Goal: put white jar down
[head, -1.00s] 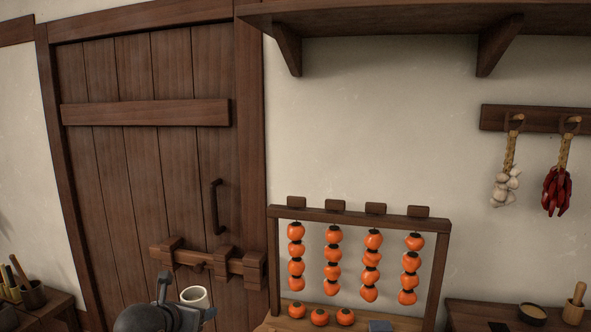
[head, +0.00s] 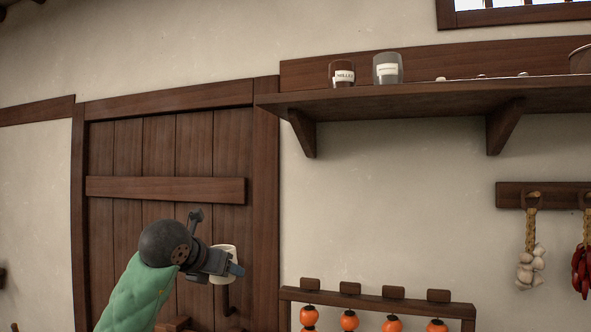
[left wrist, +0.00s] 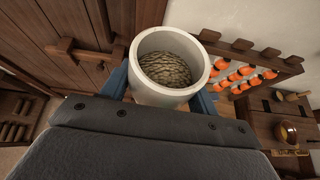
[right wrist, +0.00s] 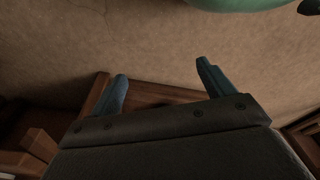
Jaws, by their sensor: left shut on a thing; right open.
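The white jar (head: 224,252) is held upright in my left gripper (head: 232,268), in front of the plank door in the head view. In the left wrist view the jar (left wrist: 171,62) is open at the top and holds a brownish, grainy filling. The blue fingers of my left gripper (left wrist: 163,88) are shut on its two sides. The jar touches no surface that I can see. My right gripper (right wrist: 163,92) shows only in the right wrist view, open and empty, with its two blue fingers apart.
A wall shelf (head: 400,98) at upper right bears a dark labelled jar (head: 342,74) and a grey labelled jar (head: 388,68), with free room between the grey jar and several small items. A rack with persimmons (head: 378,301) stands below. Garlic (head: 530,268) hangs at right.

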